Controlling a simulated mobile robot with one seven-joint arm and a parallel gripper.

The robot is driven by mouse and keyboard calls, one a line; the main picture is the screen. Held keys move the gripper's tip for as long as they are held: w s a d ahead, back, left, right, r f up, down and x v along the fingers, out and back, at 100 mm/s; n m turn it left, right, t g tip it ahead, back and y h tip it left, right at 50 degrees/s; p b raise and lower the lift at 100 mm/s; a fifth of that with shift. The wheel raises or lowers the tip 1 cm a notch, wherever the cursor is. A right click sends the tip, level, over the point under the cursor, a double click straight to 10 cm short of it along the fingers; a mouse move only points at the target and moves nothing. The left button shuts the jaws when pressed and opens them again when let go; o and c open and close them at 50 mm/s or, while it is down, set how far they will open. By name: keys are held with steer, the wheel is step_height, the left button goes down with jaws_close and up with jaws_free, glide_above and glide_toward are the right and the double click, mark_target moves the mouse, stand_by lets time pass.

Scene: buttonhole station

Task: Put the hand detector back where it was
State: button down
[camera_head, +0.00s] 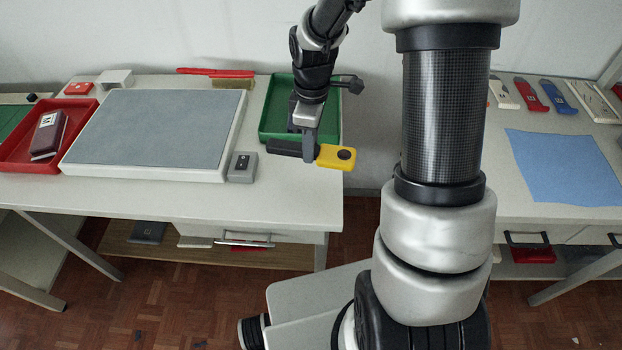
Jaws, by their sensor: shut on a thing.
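A yellow device with a dark round spot, which looks like the hand detector (328,160), is at the right end of the table. My gripper (309,148) comes down from above and is shut on it. The yellow end sticks out to the right of the fingers, over the table's front right corner. A dark part shows left of the fingers; I cannot tell whether it belongs to the detector. The green tray (275,112) is just behind, partly hidden by my arm. I cannot tell whether the detector touches the table or the tray.
A grey-topped board (150,130) fills the table's middle, with a small grey box (242,167) at its right corner. A red tray (14,150) holds a dark red box marked M. A red-handled brush (215,72) lies behind. A blue cloth (565,167) lies on the right table.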

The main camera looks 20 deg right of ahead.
steer(key=shift+s+f+n, duration=0.1)
steer(key=shift+f+n, duration=0.15)
steer(key=shift+n, duration=0.65)
steer(key=f, duration=0.5)
steer(key=shift+s+a+f+b, duration=0.1)
steer(key=shift+a+f+b, duration=0.1)
steer(key=shift+f+b, duration=0.1)
steer(key=shift+d+f, duration=0.1)
steer(key=shift+f, duration=2.15)
steer(key=shift+f+b, duration=0.15)
steer(key=shift+b, duration=0.2)
steer(key=c, duration=1.4)
jaws_free()
